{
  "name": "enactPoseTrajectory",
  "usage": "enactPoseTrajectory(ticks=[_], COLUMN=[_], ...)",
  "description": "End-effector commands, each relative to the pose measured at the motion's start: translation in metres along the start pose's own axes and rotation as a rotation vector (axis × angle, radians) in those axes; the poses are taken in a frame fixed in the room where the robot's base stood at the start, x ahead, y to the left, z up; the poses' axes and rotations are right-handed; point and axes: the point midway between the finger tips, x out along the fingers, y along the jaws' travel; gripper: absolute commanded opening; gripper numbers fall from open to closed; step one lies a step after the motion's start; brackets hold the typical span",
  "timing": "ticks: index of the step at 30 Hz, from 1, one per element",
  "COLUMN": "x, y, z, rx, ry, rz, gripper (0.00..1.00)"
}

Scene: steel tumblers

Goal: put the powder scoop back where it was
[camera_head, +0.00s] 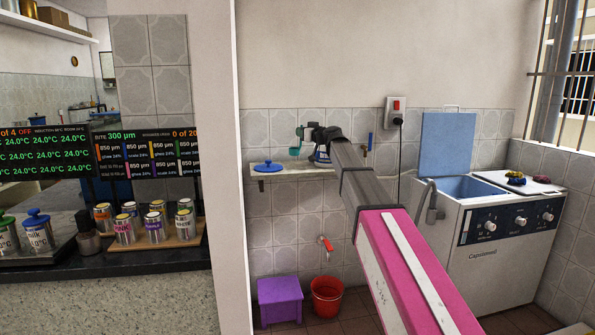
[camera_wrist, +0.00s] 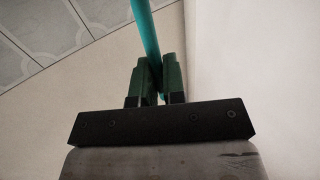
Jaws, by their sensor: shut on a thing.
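My gripper (camera_head: 304,133) is at the end of my raised arm, above the small wall shelf (camera_head: 285,174). In the wrist view my gripper (camera_wrist: 156,78) is shut on the thin teal handle of the powder scoop (camera_wrist: 145,30). In the head view the teal scoop (camera_head: 294,152) hangs below the gripper, its cup a little above the shelf. I cannot tell whether it touches anything. A container with blue on it (camera_head: 322,154) stands on the shelf, partly hidden by my arm. A blue lid (camera_head: 268,166) lies on the shelf to the left.
A switch box with a plug (camera_head: 395,108) is on the wall to the right. A washing machine (camera_head: 500,240) stands at the right. A purple stool (camera_head: 279,298) and a red bucket (camera_head: 326,296) are below the shelf. Steel tumblers (camera_head: 154,227) stand on the left counter.

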Motion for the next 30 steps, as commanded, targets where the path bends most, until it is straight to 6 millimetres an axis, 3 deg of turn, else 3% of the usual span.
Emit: enactPoseTrajectory(ticks=[3, 6, 21, 30], x=[0.015, 0.021, 0.067, 0.074], y=[-0.008, -0.005, 0.075, 0.09], z=[-0.013, -0.012, 0.043, 0.057], rx=[0.0, 0.002, 0.002, 0.001], ry=[-0.001, -0.002, -0.003, -0.002], rz=[-0.054, -0.069, -0.069, -0.069], gripper=[0.0, 0.0, 0.0, 0.0])
